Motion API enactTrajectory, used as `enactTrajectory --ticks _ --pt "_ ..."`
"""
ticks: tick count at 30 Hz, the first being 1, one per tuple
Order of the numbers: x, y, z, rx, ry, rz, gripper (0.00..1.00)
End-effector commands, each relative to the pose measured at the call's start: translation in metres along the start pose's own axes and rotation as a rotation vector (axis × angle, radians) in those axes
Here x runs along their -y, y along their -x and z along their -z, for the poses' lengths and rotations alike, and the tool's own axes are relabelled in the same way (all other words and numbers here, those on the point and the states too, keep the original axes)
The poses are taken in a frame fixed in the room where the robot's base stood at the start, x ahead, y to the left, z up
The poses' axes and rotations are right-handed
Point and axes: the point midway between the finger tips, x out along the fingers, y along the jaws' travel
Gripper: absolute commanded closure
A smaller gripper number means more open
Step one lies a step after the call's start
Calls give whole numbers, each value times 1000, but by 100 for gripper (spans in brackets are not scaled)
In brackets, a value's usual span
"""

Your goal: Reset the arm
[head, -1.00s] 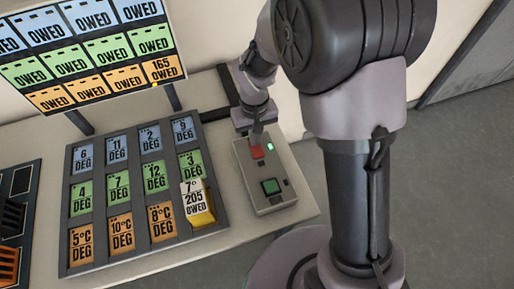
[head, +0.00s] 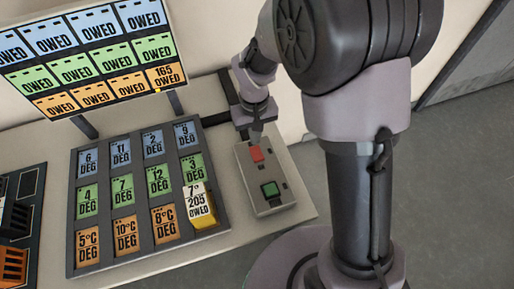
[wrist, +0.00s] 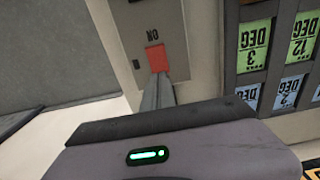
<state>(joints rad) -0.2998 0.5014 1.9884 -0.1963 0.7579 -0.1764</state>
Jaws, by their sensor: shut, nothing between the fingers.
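My arm reaches over the table, and my gripper (head: 257,140) points down just behind the red button on a grey control box (head: 268,208). The gripper is shut and empty. In the wrist view the closed fingers (wrist: 158,80) end at the near edge of the red button (wrist: 156,58); I cannot tell whether they touch it. The red button also shows in the head view (head: 256,154). A green button (head: 270,189) sits at the box's front end. The small indicator beside the red button (wrist: 136,64) looks dark.
A dark rack (head: 72,222) of blue, green and orange cards stands left of the box. A white and yellow "205 OWED" piece (head: 200,208) leans in it at the right. A card board (head: 85,55) rises behind. Dark trays (head: 20,215) sit far left.

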Motion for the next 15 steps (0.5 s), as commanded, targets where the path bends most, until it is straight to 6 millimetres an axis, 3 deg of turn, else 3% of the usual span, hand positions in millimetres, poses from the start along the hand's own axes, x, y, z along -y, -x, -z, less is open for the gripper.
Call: enactTrajectory --ticks 6,15 --pt "0 28 0 -1 0 0 100" --pt "0 28 0 -1 0 0 100"
